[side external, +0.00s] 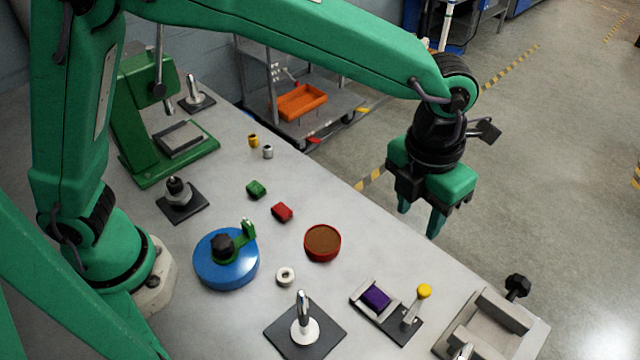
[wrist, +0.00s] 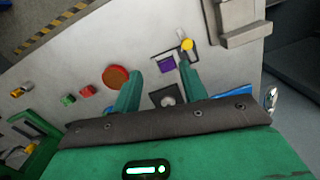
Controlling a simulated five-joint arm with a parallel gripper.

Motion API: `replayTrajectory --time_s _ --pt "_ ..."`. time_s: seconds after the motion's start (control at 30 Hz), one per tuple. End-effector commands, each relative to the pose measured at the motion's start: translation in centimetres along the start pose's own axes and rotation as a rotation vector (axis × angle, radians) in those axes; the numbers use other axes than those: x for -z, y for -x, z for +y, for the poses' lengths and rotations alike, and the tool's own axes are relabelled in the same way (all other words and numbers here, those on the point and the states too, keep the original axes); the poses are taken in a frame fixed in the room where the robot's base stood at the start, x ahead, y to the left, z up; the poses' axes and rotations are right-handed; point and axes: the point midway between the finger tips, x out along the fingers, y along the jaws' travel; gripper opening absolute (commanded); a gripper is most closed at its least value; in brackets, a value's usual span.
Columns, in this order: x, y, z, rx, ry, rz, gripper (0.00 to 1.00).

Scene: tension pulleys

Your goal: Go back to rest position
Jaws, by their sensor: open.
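My gripper (side external: 421,218) hangs at the far right end of my arm, its green fingers pointing down, high near the table's far edge. The fingers are apart and nothing is between them. In the wrist view my gripper (wrist: 160,80) shows its two fingers spread over the table. The grey table (side external: 345,215) lies below it. On the table are a blue round base (side external: 225,272) with a green bracket and black knob, a white ring (side external: 285,276), and a steel post on a dark plate (side external: 303,328). A second post stands on another plate (side external: 180,205).
A red round dish (side external: 322,243), a red block (side external: 282,212) and a green block (side external: 256,189) lie mid-table. A purple block (side external: 376,297) sits in a fixture beside a yellow knob (side external: 424,291). A green press (side external: 150,130) and a grey vise (side external: 495,325) stand at opposite ends.

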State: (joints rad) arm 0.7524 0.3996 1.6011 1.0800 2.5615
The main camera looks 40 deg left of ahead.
Motion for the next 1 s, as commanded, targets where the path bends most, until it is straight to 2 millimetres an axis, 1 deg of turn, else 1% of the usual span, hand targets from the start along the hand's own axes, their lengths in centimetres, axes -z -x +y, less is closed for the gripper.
replayTrajectory --time_s 0.03,0.2,0.47,0.7,1.0 --pt "-0.1 0.9 1.4 0.007 0.088 -0.013 0.43" --pt "0.2 3.4 5.4 0.032 0.405 -0.049 0.43" --pt "1.6 6.5 11.4 0.083 0.888 -0.095 0.43" --pt "3.8 8.7 16.4 0.146 1.332 -0.131 0.43" --pt "7.6 10.3 21.9 0.252 1.881 -0.164 0.43"
